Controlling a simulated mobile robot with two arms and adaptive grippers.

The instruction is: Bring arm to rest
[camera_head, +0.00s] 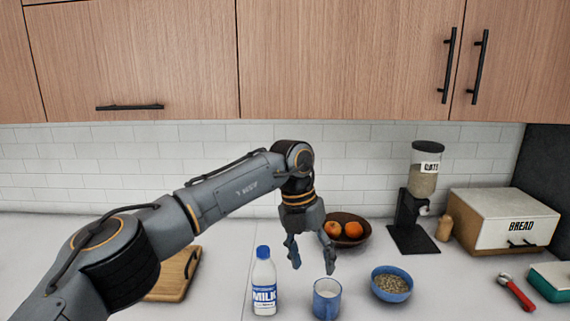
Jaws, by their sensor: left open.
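My left arm reaches in from the left across the counter. My left gripper (311,267) points down with its fingers apart, open and empty. It hangs above and behind a blue cup (326,301), to the right of a milk bottle (264,284) with a blue cap. It seems to touch neither. My right gripper does not show.
A brown bowl (364,238) with orange fruit stands behind the gripper. A blue bowl (392,294) of grain is right of the cup. A wooden board (173,284), an oats dispenser (424,171), a bread box (505,220) and a red-handled tool (519,294) also stand around.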

